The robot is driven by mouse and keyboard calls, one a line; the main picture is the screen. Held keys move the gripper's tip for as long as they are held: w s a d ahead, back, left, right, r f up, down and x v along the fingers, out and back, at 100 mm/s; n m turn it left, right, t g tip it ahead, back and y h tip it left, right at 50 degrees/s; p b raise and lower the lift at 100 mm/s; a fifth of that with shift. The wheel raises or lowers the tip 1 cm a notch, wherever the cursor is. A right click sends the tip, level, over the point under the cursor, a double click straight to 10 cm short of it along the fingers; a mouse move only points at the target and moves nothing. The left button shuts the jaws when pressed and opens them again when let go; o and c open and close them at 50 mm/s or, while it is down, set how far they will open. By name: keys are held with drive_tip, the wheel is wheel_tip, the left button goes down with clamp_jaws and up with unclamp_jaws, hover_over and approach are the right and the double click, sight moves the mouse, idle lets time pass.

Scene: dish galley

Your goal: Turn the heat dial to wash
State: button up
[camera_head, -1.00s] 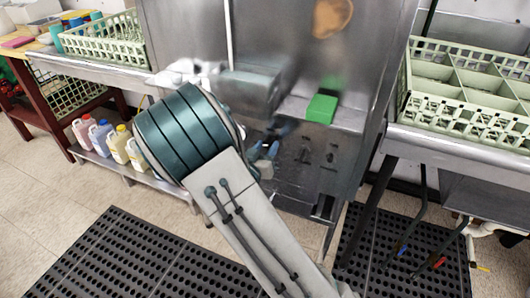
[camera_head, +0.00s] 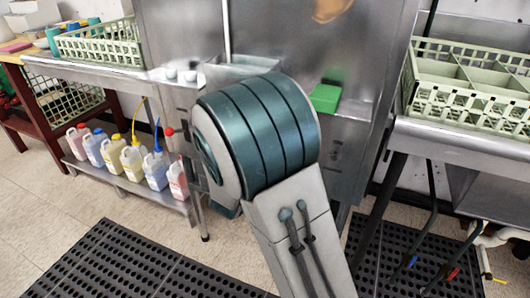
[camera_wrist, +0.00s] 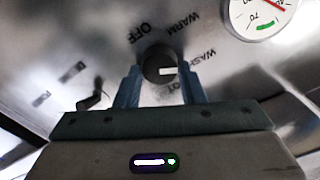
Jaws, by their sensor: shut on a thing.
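The heat dial (camera_wrist: 158,62) is a dark round knob with a white pointer mark on the machine's steel panel in the wrist view. Labels OFF, WARM, WASH and a partly covered HOT curve around it. The white mark points to the right, towards the WASH label (camera_wrist: 202,59) or slightly below it. My gripper (camera_wrist: 161,72) has its blue fingers on either side of the dial and is shut on it. In the head view my arm hides the dial and the gripper.
A round gauge (camera_wrist: 262,14) is at the upper right of the panel, and a small dark lever (camera_wrist: 94,101) is left of the gripper. A green block (camera_head: 325,98) sits on the machine's ledge. Racks stand on both side counters. Several bottles (camera_head: 133,163) stand on the low left shelf.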

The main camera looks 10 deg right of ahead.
idle(0.4)
drive_tip(key=o, duration=1)
drive_tip(key=p+v, duration=0.2)
drive_tip(key=v, duration=1.1)
drive_tip(key=shift+s+a, duration=0.3)
